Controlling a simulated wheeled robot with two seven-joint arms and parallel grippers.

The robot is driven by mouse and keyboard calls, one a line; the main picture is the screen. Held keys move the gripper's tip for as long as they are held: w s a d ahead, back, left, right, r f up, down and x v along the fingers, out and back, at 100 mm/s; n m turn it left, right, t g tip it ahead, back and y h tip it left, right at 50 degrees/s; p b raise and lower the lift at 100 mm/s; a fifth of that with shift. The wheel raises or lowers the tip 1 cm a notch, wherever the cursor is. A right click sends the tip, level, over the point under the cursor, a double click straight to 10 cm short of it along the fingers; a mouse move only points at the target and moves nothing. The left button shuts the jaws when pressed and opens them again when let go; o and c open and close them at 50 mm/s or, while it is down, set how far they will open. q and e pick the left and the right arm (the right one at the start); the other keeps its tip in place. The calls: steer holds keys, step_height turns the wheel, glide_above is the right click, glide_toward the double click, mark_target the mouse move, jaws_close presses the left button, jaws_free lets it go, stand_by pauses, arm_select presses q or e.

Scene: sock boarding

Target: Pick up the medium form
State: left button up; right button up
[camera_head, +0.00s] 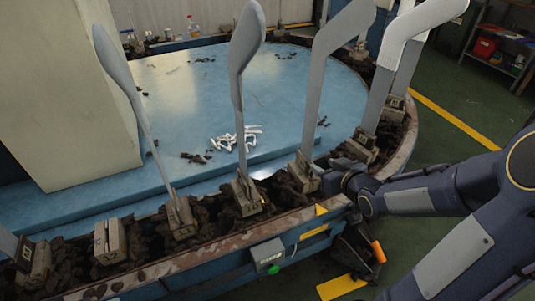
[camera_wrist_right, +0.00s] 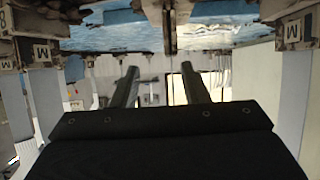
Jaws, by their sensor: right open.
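Several flat grey leg-shaped forms stand in metal holders along the curved rail in the head view. One grey form (camera_head: 325,85) rises from a holder (camera_head: 304,173) at the front right. My right gripper (camera_head: 335,183) is low beside that holder, at the rail. In the right wrist view its two fingers (camera_wrist_right: 157,84) are apart with nothing visible gripped. Blocks marked M show there at the left (camera_wrist_right: 41,53) and right (camera_wrist_right: 292,31). My left gripper is out of view.
Dark lumps fill the rail around the holders. An empty-looking holder (camera_head: 110,241) stands at the front left. The blue table (camera_head: 300,95) has small white pieces (camera_head: 237,138) on it. A white-covered form (camera_head: 425,20) stands at the back right. A green-button box (camera_head: 268,256) hangs in front.

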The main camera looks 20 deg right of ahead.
mark_target(304, 159)
steer(key=shift+t+y, duration=0.3)
steer(key=shift+y, duration=0.1)
steer(key=b+x, duration=0.1)
steer(key=x, duration=0.2)
steer(key=b+x, duration=0.1)
steer(key=x, duration=0.2)
steer(key=a+b+x, duration=0.1)
steer(key=x, duration=0.3)
steer(key=shift+s+f, duration=0.25)
steer(key=shift+f, duration=0.1)
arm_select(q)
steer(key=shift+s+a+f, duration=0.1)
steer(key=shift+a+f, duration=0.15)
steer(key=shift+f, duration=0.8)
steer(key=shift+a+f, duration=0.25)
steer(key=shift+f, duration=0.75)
arm_select(e)
jaws_close()
